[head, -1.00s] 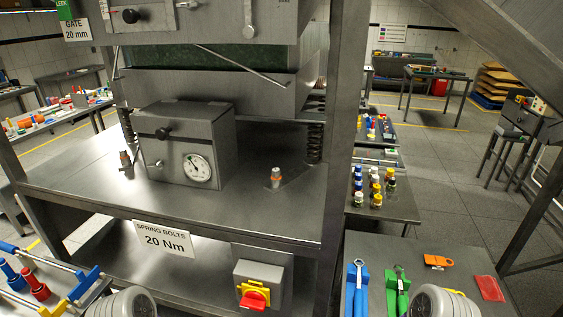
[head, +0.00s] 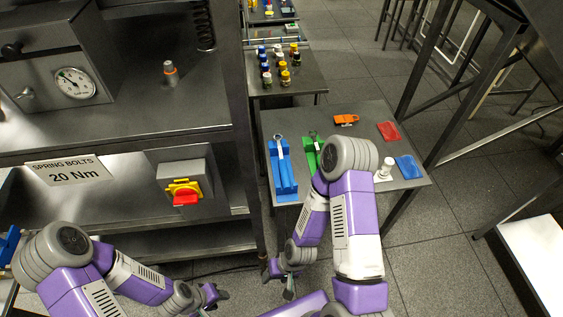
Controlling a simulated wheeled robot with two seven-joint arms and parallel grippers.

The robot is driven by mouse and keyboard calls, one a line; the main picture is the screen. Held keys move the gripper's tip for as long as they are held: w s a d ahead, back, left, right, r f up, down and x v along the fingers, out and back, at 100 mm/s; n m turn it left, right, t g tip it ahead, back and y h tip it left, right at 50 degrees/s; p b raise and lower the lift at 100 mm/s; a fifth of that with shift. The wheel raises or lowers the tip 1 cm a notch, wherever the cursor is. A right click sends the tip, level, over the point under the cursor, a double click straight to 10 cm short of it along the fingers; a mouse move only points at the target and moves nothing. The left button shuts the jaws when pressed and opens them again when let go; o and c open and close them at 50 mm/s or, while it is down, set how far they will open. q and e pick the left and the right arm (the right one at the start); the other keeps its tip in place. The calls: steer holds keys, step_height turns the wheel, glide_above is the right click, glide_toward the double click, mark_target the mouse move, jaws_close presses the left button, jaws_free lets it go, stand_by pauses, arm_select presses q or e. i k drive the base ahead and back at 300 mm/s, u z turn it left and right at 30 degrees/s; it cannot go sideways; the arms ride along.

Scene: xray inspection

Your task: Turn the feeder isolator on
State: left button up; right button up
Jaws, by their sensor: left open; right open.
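The feeder isolator (head: 183,186) is a grey box with a yellow plate and a red rotary handle (head: 186,198), mounted on the front of the steel frame, left of centre in the head view. The handle appears to lie roughly horizontal. My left gripper (head: 216,297) is below the isolator and a little to its right, open, apart from it and empty. My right gripper (head: 284,284) is low in the middle, open and empty, further right and below the isolator.
A side table (head: 350,115) on the right holds blue and green trays with tools, an orange tag and red and blue pads. A "SPRING BOLTS 20 Nm" sign (head: 70,172) is left of the isolator. A dial gauge box (head: 75,82) sits above. The frame's post (head: 240,100) stands right of the isolator.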

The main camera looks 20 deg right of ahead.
mark_target(184, 196)
steer(key=z, duration=0.15)
steer(key=k, duration=0.8)
steer(key=z, duration=0.75)
